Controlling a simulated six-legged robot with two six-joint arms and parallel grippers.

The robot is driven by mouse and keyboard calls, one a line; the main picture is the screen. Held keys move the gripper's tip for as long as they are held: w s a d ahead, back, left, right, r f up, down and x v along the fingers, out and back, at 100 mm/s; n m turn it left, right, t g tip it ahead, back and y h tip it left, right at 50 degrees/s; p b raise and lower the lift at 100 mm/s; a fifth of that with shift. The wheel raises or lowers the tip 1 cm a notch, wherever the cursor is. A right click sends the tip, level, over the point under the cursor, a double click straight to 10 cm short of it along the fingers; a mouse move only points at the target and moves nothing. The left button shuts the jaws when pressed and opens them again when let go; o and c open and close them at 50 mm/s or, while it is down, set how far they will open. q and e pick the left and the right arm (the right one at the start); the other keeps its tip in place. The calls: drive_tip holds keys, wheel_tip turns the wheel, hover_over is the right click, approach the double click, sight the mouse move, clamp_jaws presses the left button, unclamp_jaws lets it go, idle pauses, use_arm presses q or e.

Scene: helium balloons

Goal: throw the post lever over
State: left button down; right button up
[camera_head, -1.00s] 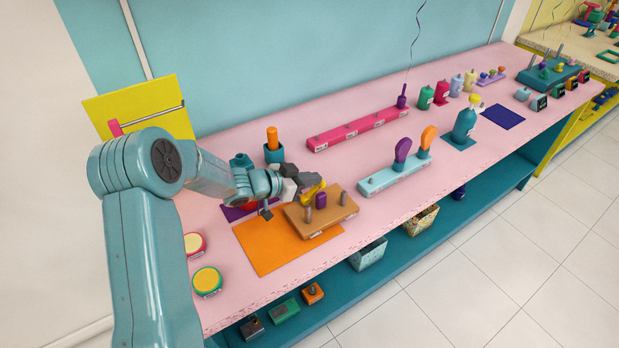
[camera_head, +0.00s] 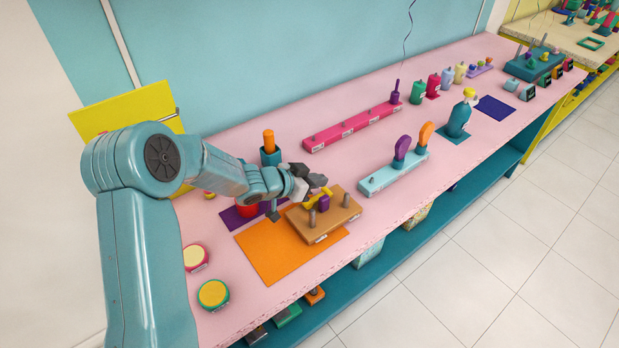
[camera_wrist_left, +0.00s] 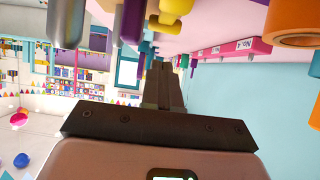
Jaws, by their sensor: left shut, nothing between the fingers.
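The lever board is a brown wooden block (camera_head: 334,222) on the orange mat (camera_head: 272,258), with grey posts and a purple block (camera_head: 323,203). A yellow lever (camera_head: 317,196) lies by the purple block, partly hidden behind my gripper. My left gripper (camera_head: 318,181) is shut and empty, just behind and above the lever. In the left wrist view, which is upside down, the shut fingers (camera_wrist_left: 164,88) point toward the yellow piece (camera_wrist_left: 170,22). The purple block (camera_wrist_left: 132,20) and a grey post (camera_wrist_left: 64,22) also show there. Contact cannot be told. My right gripper is not in view.
A teal holder with an orange stick (camera_head: 269,143) stands behind my wrist. A pink rail (camera_head: 352,127) and a pale blue board with paddles (camera_head: 393,175) lie to the right. Two round buttons (camera_head: 213,294) sit at the left front. The table front right of the board is clear.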

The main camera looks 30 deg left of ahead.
sight(327, 191)
use_arm(q)
drive_tip(key=shift+w+d+f, duration=0.15)
drive_tip(key=shift+d, duration=0.05)
drive_tip(key=shift+w+d+f, duration=0.15)
drive_tip(key=shift+w+f, duration=0.05)
drive_tip(key=shift+w, duration=0.05)
drive_tip(key=shift+w+d+f, duration=0.2)
drive_tip(key=shift+w+f, duration=0.15)
drive_tip(key=shift+w, duration=0.1)
drive_tip(key=shift+w+d+f, duration=0.15)
drive_tip(key=shift+w+f, duration=0.1)
drive_tip(key=shift+f, duration=0.05)
drive_tip(key=shift+w+f, duration=0.2)
drive_tip(key=shift+f, duration=0.05)
drive_tip(key=shift+s, duration=0.1)
